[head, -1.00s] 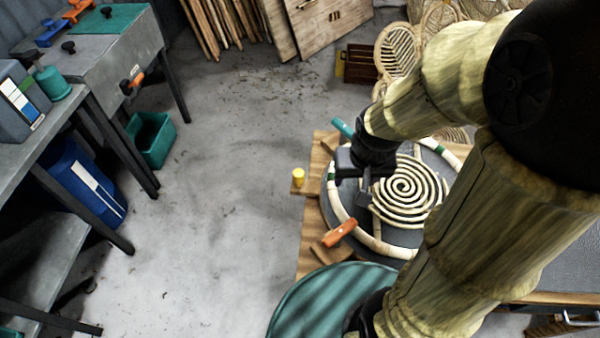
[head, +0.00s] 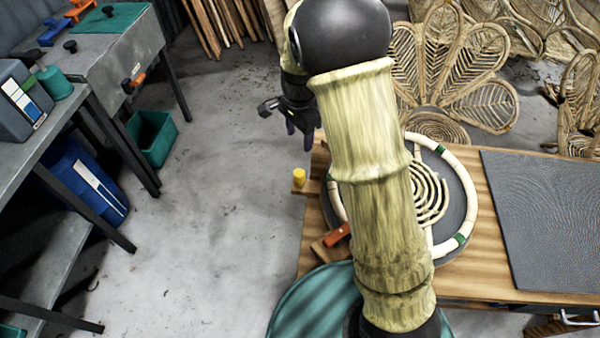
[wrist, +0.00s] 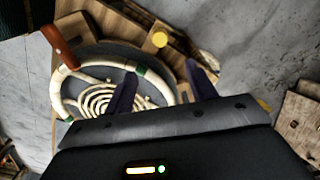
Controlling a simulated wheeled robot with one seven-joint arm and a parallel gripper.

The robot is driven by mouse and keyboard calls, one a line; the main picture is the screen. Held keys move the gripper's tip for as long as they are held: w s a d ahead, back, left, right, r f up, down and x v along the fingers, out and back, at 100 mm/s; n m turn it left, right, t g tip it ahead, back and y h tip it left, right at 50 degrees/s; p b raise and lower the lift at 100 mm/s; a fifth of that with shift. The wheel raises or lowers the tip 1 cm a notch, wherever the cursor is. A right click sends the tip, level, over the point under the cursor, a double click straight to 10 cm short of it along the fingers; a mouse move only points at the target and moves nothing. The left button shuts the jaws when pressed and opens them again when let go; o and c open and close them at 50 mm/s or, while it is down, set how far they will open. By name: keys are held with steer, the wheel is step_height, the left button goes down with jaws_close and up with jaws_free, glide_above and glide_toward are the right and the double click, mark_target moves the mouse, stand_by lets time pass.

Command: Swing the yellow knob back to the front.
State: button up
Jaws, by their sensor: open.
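The yellow knob (head: 299,176) stands upright on a small wooden piece that sticks out past the left edge of the wooden bench (head: 480,195). In the wrist view the knob (wrist: 159,40) shows beyond the fingertips, roughly between them. My gripper (head: 299,140) is open and empty, with its dark fingers pointing down. In the head view it appears just above the knob in the picture, by the bench's back left corner. The fingers are apart from the knob. The gripper (wrist: 162,68) shows both fingers spread in the wrist view.
A round grey disc bears a pale rattan ring (head: 460,190) and a rattan spiral (head: 432,195). My arm covers part of the disc.

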mark_target(300, 172)
steer(key=shift+f, duration=0.1)
step_height(300, 172, down, 17)
steer(key=shift+f+p, duration=0.15)
steer(key=shift+p, duration=0.75)
steer(key=shift+c, duration=0.5)
jaws_close()
steer(key=shift+d, duration=0.15)
